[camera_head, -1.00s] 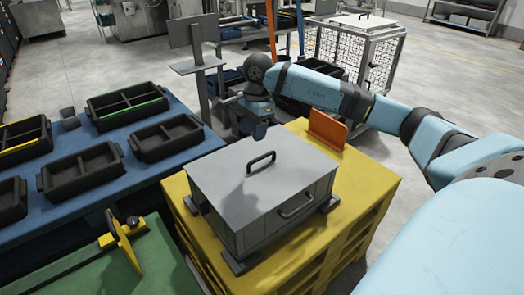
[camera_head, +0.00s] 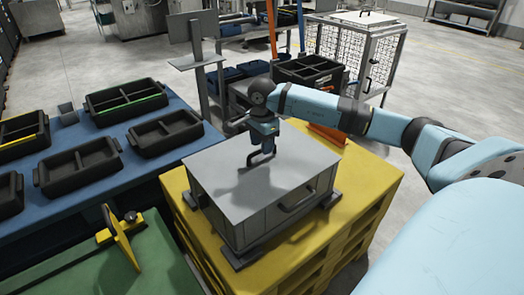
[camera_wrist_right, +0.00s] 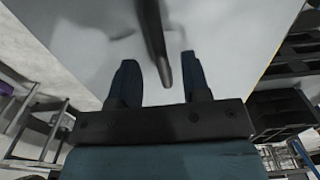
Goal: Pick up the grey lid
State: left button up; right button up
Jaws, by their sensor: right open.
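The grey lid (camera_head: 225,172) lies flat on top of a grey box (camera_head: 262,222) that stands on a yellow pallet. The lid has a dark bar handle (camera_head: 260,160), partly hidden behind my right gripper. My right gripper (camera_head: 262,150) points down at the handle from above. In the right wrist view the open fingers (camera_wrist_right: 158,80) stand apart, with the dark handle (camera_wrist_right: 154,40) showing between and beyond them over the pale lid (camera_wrist_right: 85,40). I cannot tell whether a finger touches it. My left gripper is not in view.
The yellow pallet (camera_head: 345,215) carries the box and an orange plate (camera_head: 327,135) behind it. A blue table (camera_head: 75,215) with several black trays stands at the left. A grey post with a panel (camera_head: 195,62) and a wire cage (camera_head: 345,50) stand behind.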

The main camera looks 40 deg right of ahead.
notch_tip(320, 180, down, 3)
jog(key=shift+f, duration=0.1)
grip_shut()
jog(key=shift+r, duration=0.25)
